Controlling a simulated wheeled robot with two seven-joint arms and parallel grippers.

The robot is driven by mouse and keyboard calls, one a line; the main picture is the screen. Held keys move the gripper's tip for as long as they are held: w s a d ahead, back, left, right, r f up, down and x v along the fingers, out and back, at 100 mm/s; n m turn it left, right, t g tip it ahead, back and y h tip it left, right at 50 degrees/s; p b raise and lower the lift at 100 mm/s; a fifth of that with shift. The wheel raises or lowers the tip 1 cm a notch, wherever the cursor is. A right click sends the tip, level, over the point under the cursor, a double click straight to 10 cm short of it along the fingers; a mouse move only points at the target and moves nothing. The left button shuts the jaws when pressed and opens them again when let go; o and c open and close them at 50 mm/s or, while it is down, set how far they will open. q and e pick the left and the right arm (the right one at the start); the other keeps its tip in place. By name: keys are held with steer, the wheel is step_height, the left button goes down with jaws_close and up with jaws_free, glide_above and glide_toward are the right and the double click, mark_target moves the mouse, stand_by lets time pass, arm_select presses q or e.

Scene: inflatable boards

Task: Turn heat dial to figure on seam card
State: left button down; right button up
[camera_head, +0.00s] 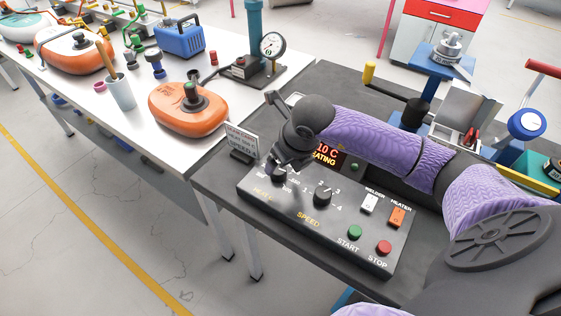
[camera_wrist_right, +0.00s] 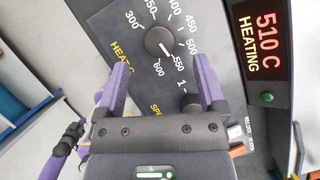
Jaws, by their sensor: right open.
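The heat dial (camera_wrist_right: 160,42) is a round black knob on the dark control panel (camera_head: 330,228). Its white mark points to the lower right, near 550 on the scale. My right gripper (camera_wrist_right: 163,66) is open, its purple fingers apart on either side of the dial's lower edge; I cannot tell if they touch it. In the head view my right gripper (camera_head: 280,168) covers most of the dial. The display (camera_wrist_right: 266,42) reads 510 C HEATING. The seam card (camera_head: 242,139) stands behind the panel's left corner; its small print is unclear. My left gripper (camera_wrist_right: 72,132) seems to show small, at lower left.
The speed dial (camera_head: 323,194), welder switch (camera_head: 369,203), heater switch (camera_head: 397,216), green start button (camera_head: 355,232) and red stop button (camera_head: 384,247) sit close by on the panel. A white table (camera_head: 140,122) with orange inflatables (camera_head: 187,108) stands at left.

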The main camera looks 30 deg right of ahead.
steer(key=v, duration=0.5)
steer(key=shift+r+p, duration=0.1)
steer(key=shift+p, duration=0.3)
